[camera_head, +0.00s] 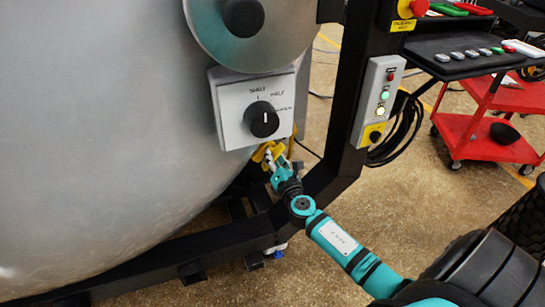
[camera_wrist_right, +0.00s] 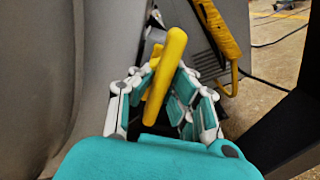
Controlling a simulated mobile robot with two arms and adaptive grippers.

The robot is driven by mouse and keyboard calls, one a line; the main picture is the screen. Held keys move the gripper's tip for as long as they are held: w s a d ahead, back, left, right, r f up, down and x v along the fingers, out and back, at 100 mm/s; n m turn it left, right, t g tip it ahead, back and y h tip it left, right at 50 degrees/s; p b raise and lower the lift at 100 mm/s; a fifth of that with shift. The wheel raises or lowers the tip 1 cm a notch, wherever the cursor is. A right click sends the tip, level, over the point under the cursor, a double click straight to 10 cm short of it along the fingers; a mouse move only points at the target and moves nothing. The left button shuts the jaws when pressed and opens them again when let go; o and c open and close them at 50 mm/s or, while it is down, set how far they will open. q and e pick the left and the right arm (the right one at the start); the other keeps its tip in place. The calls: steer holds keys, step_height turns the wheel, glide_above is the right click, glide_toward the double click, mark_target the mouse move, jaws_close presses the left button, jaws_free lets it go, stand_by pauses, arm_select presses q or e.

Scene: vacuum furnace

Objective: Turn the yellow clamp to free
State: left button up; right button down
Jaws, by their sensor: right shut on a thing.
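The yellow clamp (camera_head: 267,152) is at the lower edge of the big grey furnace vessel, just under the white dial box. In the right wrist view its yellow handle (camera_wrist_right: 168,68) stands tilted, upper end leaning right, between my fingers. My right gripper (camera_head: 272,161) is at the clamp, its teal and white fingers (camera_wrist_right: 160,88) shut around the handle. The fingers partly hide the clamp in the head view. My left gripper is in neither view.
The dial box (camera_head: 228,118) with its black knob (camera_head: 262,119) sits right above my gripper. A black frame post (camera_head: 352,95) carries a button panel (camera_head: 378,102) to the right. A red cart (camera_head: 490,125) stands farther right.

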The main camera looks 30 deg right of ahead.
steer(key=shift+a+f, duration=0.1)
steer(key=shift+f, duration=0.05)
steer(key=c, duration=1.3)
jaws_free()
steer(key=shift+s, duration=0.1)
steer(key=v, duration=1.1)
steer(key=shift+s, duration=0.4)
